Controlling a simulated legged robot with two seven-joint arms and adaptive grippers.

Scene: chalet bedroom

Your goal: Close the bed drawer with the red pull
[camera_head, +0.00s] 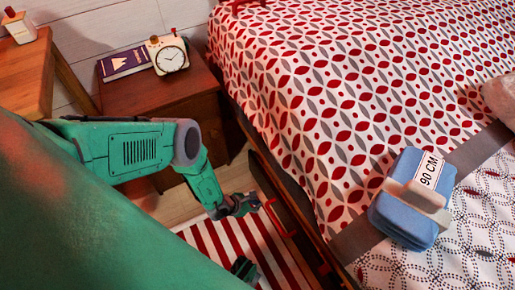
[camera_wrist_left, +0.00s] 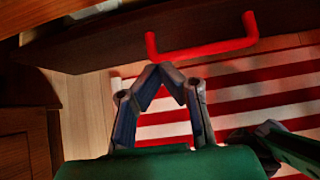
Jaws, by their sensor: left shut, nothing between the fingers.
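The red pull (camera_head: 272,216) shows at the bed's low side, and in the left wrist view it is a red bar (camera_wrist_left: 203,48) on a dark wood drawer front (camera_wrist_left: 105,38). How far the drawer stands out from the bed is hard to tell. My left gripper (camera_head: 250,204) is beside the pull, low over the floor. In the left wrist view its fingertips (camera_wrist_left: 171,72) meet, with nothing between them, just below the pull in the picture. A dark part at the bottom of the head view may be my right gripper (camera_head: 243,268); its jaws are unclear.
The bed (camera_head: 330,100) with a patterned cover fills the right; a blue block with a 90 CM label (camera_head: 405,200) lies on it. A wooden nightstand (camera_head: 195,95) holds a clock (camera_head: 168,54) and a book (camera_head: 124,62). A striped rug (camera_head: 225,243) covers the floor.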

